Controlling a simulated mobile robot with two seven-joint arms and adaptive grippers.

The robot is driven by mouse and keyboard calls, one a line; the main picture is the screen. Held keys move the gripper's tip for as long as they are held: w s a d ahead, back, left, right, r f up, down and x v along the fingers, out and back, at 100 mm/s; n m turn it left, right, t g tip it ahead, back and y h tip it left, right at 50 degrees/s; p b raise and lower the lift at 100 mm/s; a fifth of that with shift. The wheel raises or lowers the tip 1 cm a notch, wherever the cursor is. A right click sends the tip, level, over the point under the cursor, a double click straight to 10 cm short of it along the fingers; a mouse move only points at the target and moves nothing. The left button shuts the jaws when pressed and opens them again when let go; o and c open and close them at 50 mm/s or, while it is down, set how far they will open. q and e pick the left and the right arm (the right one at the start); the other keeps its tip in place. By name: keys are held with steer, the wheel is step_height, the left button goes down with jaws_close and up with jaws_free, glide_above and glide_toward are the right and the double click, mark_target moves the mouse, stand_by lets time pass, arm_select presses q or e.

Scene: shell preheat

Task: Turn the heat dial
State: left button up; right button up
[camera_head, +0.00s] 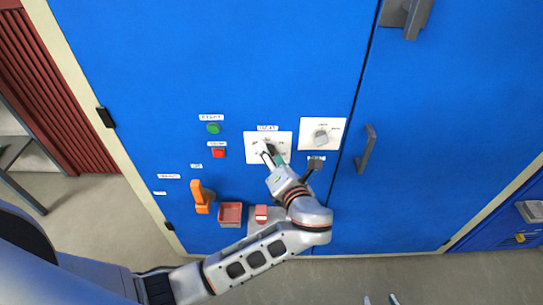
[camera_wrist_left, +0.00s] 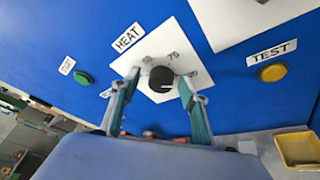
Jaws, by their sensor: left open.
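The heat dial (camera_wrist_left: 161,80) is a round black knob with a white pointer line, on a white plate labelled HEAT (camera_wrist_left: 128,38). In the left wrist view my left gripper (camera_wrist_left: 158,86) is open, one finger on each side of the dial. I cannot tell whether the fingers touch it. In the head view the same plate (camera_head: 284,139) is on the blue cabinet, and my left gripper (camera_head: 270,156) reaches it from below and hides most of the dial. Two fingertips of my right gripper (camera_head: 380,300) show apart at the bottom edge.
A second white plate with a grey knob (camera_head: 321,137) is just right of the heat plate. A green button (camera_head: 213,128), a red button (camera_head: 221,153) and an orange lever (camera_head: 202,197) are to the left. A red tray (camera_head: 231,214) is below. A door handle (camera_head: 366,148) sticks out at right.

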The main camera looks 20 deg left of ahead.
arm_select(q)
step_height(320, 180, up, 10)
steer(key=shift+f, duration=0.15)
steer(key=shift+o, duration=0.2)
